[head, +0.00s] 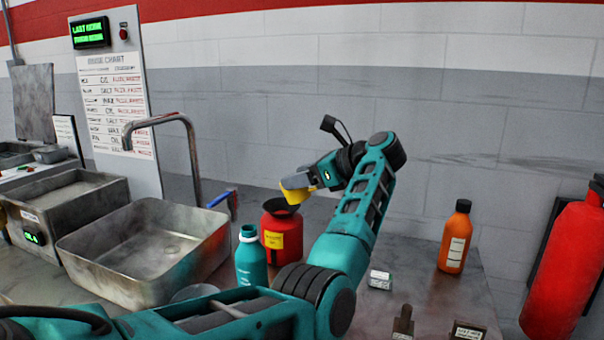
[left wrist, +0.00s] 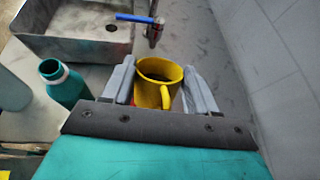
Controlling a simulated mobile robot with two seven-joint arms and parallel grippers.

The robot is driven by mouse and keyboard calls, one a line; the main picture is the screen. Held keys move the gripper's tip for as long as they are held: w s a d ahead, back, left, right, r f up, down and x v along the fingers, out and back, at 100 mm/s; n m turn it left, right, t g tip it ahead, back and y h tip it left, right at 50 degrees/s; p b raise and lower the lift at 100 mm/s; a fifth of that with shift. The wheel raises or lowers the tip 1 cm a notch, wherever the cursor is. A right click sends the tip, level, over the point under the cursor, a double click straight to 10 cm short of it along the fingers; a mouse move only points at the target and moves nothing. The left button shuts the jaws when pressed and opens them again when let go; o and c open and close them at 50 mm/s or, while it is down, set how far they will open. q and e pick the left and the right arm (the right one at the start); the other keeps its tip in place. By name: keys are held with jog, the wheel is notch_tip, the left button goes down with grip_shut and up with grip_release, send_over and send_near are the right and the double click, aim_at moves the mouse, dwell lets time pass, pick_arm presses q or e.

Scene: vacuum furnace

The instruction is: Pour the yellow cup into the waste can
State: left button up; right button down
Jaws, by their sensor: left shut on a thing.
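The yellow cup (head: 297,192) is in my left gripper (head: 300,185), above the waste can in the head view. In the left wrist view the yellow cup (left wrist: 158,82) sits between the two grey fingers of my left gripper (left wrist: 160,88), its handle toward the camera and its inside dark. The red waste can (head: 282,235) has a yellow label and a dark funnel-like top, and stands on the counter just below the cup. In the wrist view the can is almost wholly hidden behind the cup. My right gripper is in neither view.
A teal bottle (head: 251,262) stands left of the can, near the metal sink (head: 150,250) with its faucet (head: 180,118). An orange bottle (head: 455,238) and a small white-labelled block (head: 380,280) are to the right. A red extinguisher (head: 563,265) is at the far right.

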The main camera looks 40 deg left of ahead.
pick_arm(q)
jog(key=shift+a+r, duration=0.1)
jog(key=shift+r, duration=0.15)
jog(key=shift+a+r+h+p, duration=0.1)
jog(key=shift+r+h+p, duration=0.05)
jog(key=shift+h+p, duration=0.5)
jog(key=shift+r+h+p, duration=0.15)
jog(key=shift+h+p, duration=0.1)
jog(key=shift+p, duration=0.15)
jog(key=shift+s+a+r+t+h+p, duration=0.1)
jog(key=shift+a+r+t+h+p, duration=0.15)
jog(key=shift+h+p, duration=0.3)
jog(key=shift+s+a+r+t+h+p, duration=0.1)
jog(key=shift+a+r+t+h+p, duration=0.2)
jog(key=shift+h, duration=0.45)
jog(key=shift+s+a+r+n+t+h+p, duration=0.15)
jog(key=shift+a+t+h+p, duration=0.1)
jog(key=shift+h+p, duration=0.35)
jog(key=shift+a+r+n+t+h+p, duration=0.1)
jog(key=shift+a+r+t+h+p, duration=0.15)
jog(key=shift+h, duration=0.55)
jog(key=shift+s+a+r+n+t+h+p, duration=0.15)
jog(key=shift+a+h+p, duration=0.1)
jog(key=shift+h+p, duration=0.35)
jog(key=shift+s+a+t+h, duration=0.1)
jog(key=shift+a+t+h, duration=0.3)
jog(key=shift+h, duration=0.9)
jog(key=shift+a, duration=0.15)
